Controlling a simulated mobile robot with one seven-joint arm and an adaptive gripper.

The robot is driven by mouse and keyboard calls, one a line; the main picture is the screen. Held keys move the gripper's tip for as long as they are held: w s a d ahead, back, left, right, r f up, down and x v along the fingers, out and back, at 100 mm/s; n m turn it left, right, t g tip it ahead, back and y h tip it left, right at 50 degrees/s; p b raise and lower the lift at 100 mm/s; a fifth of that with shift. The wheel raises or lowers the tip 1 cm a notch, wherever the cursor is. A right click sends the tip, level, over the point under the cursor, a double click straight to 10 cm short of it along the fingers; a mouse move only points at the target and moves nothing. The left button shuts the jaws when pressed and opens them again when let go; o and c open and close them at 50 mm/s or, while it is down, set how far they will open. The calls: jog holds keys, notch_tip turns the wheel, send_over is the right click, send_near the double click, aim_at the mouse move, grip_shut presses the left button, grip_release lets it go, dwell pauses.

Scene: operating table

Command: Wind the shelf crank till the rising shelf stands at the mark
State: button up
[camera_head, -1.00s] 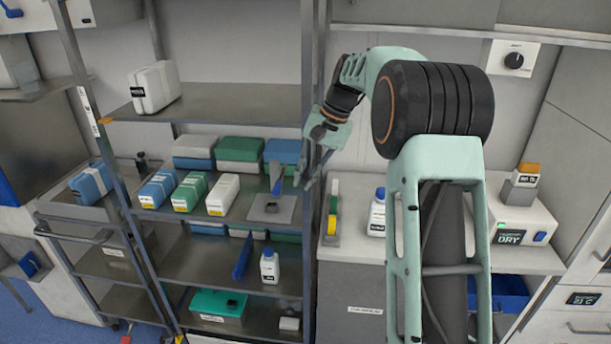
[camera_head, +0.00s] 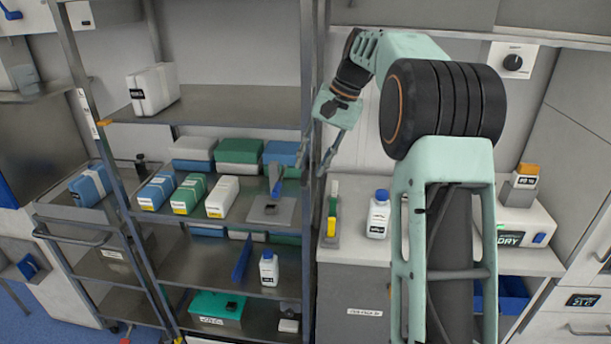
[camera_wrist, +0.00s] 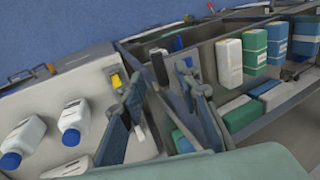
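The upper metal shelf (camera_head: 230,104) of the left rack, which I take to be the rising shelf, has a yellow-orange tip at its front left corner. A white strip with markings (camera_head: 89,115) is on the left post, near that tip. A blue-handled part on a grey plate (camera_head: 268,211), perhaps the crank, stands on the shelf below. My gripper (camera_head: 320,160) is beside the rack's right post, right of that part and apart from it. In the wrist view its fingers (camera_wrist: 163,108) are spread, with nothing held between them.
A white box (camera_head: 153,90) stands on the upper shelf. Blue, green and white packs (camera_head: 188,193) fill the shelf below. On the right counter stand a white bottle (camera_head: 378,215) and a stand with coloured blocks (camera_head: 331,215). The rack post (camera_head: 309,230) is close to my gripper.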

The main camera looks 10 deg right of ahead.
jog(key=v, duration=0.6)
